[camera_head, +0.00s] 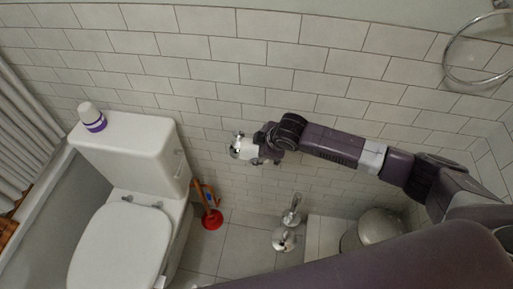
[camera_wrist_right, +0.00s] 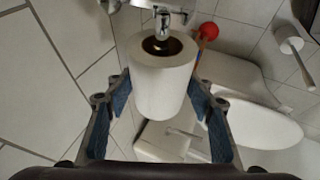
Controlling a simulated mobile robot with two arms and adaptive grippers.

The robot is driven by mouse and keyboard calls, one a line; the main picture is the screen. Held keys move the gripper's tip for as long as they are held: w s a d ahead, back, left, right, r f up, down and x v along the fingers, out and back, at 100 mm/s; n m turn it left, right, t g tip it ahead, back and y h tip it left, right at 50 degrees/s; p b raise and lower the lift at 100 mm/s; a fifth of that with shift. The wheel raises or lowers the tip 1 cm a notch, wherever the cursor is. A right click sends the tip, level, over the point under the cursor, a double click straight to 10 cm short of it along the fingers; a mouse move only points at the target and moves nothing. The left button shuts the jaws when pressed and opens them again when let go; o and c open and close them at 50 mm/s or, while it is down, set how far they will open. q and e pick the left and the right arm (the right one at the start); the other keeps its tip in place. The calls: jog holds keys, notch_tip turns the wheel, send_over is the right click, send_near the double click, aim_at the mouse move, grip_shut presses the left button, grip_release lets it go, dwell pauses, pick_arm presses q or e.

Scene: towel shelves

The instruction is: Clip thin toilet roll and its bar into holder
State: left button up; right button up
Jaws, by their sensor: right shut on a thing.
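The thin white toilet roll (camera_wrist_right: 160,88) hangs between the blue-padded fingers of my right gripper (camera_wrist_right: 163,108) in the right wrist view. The gripper is shut on the roll. A chrome bar end (camera_wrist_right: 163,27) sticks out of the roll's dark core. The chrome holder (camera_wrist_right: 150,4) is at the top edge of that view, close to the bar end; I cannot tell whether they touch. In the head view my right gripper (camera_head: 262,148) is at the tiled wall, with the small white roll (camera_head: 246,149) at its tip. My left gripper is not in view.
A white toilet (camera_head: 122,240) with a purple-and-white bottle (camera_head: 92,118) on its tank stands at left. A red plunger (camera_head: 212,219), a toilet brush (camera_head: 290,215) and a metal bin (camera_head: 375,230) stand below. A towel ring (camera_head: 447,60) hangs at upper right.

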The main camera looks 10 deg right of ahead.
jog(key=shift+s+f+p, duration=0.15)
jog(key=shift+f+p, duration=0.15)
jog(key=shift+f, duration=0.8)
dwell(1.3)
jog(key=shift+w+d, duration=0.1)
jog(key=shift+w, duration=0.25)
dwell(0.5)
jog(key=shift+f, duration=0.75)
dwell(1.2)
jog(key=o, duration=1.3)
jog(key=shift+c, duration=0.2)
jog(key=v, duration=1.2)
